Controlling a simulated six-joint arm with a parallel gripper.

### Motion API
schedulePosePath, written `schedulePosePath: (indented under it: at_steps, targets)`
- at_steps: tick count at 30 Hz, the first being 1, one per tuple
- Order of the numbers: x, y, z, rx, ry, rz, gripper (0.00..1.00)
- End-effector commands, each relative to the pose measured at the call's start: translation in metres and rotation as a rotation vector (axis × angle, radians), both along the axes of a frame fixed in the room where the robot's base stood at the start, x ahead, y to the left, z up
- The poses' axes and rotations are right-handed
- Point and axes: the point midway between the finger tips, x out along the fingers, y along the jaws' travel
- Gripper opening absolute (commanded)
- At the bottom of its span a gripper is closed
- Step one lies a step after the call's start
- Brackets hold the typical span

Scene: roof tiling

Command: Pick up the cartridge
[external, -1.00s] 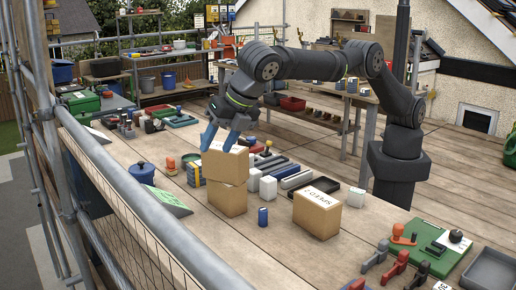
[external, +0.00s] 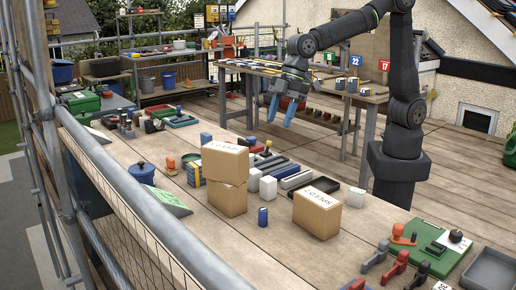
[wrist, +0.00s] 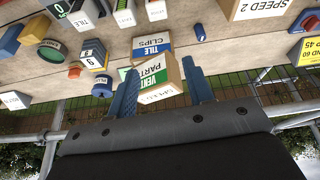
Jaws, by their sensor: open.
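My gripper (external: 280,108) hangs high behind the work bench, its two blue fingers pointing down, apart and empty. In the wrist view its fingers (wrist: 159,68) stand apart, with stacked boxes showing beyond them and no object gripped. No item is clearly marked as a cartridge. A small blue cylinder (external: 263,216) stands upright on the bench between the boxes, and it seems to be the small blue item in the wrist view (wrist: 199,32). I cannot tell whether it is the cartridge. My gripper is well apart from it.
Two stacked cardboard boxes (external: 226,180) stand mid-bench; a labelled box (external: 316,213) stands to their right. White blocks (external: 268,188), a blue pot (external: 143,172) and red clamps (external: 395,267) are spread around. A scaffold rail (external: 150,208) runs along the near edge.

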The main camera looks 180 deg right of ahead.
Motion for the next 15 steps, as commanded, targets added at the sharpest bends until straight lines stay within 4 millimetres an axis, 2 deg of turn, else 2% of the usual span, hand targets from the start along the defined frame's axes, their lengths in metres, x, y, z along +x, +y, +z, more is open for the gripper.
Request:
schedulePosePath:
  at_steps: [2, 6, 15]
  targets:
    - [-0.011, 0.010, -0.003, 0.016, -0.026, -0.057, 0.47]
    - [-0.010, 0.009, -0.038, 0.021, -0.024, -0.056, 0.47]
    - [-0.002, 0.002, -0.078, 0.019, -0.022, -0.053, 0.47]
